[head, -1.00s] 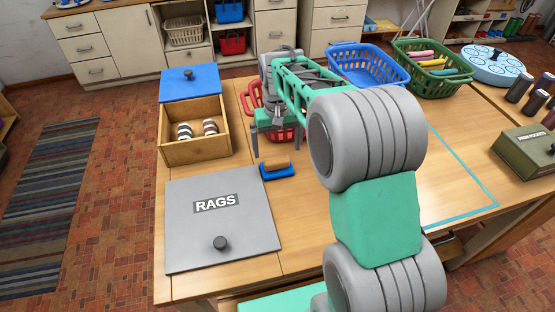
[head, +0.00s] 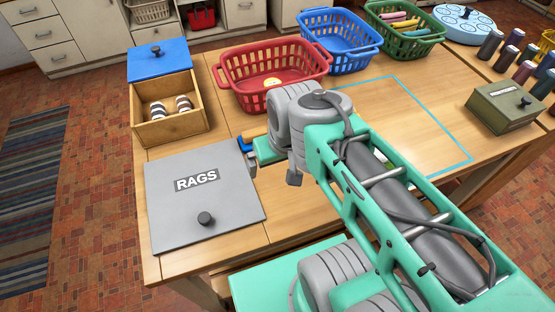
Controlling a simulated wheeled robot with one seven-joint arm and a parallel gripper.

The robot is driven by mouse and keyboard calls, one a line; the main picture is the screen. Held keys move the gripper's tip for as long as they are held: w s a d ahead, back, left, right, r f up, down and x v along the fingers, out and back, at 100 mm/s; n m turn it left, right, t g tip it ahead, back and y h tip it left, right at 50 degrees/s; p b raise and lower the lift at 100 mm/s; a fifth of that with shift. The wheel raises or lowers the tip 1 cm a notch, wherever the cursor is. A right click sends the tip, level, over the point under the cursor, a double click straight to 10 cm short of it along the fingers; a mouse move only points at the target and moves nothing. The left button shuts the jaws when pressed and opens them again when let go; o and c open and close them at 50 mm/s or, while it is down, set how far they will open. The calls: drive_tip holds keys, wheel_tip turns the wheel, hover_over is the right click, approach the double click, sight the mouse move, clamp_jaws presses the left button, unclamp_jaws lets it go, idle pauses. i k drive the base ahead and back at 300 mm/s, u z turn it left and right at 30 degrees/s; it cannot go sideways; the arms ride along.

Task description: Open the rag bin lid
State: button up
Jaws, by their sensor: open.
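The rag bin lid (head: 167,222) is a flat grey square marked RAGS, lying flat and shut at the table's front left. Its dark round knob (head: 206,219) stands up near the front edge. My gripper (head: 272,172) is just right of the lid's back right corner, with its fingers apart and nothing seen between them. It is away from the knob. My wrist and arm partly hide it, and I cannot tell its exact height above the table.
An open wooden box (head: 171,128) with striped rolls and a blue lid (head: 159,61) stands behind the rag lid. A red basket (head: 240,83), a blue basket (head: 310,18) and a green basket (head: 432,37) line the back. A blue-based brush (head: 243,146) is mostly hidden by my gripper.

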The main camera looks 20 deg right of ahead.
sight(197, 195)
drive_tip(key=z, duration=0.05)
drive_tip(key=k, duration=0.5)
drive_tip(key=u, duration=2.3)
drive_tip(key=k, duration=0.75)
drive_tip(key=z, duration=1.1)
drive_tip(key=i, duration=0.5)
drive_tip(key=u, duration=0.05)
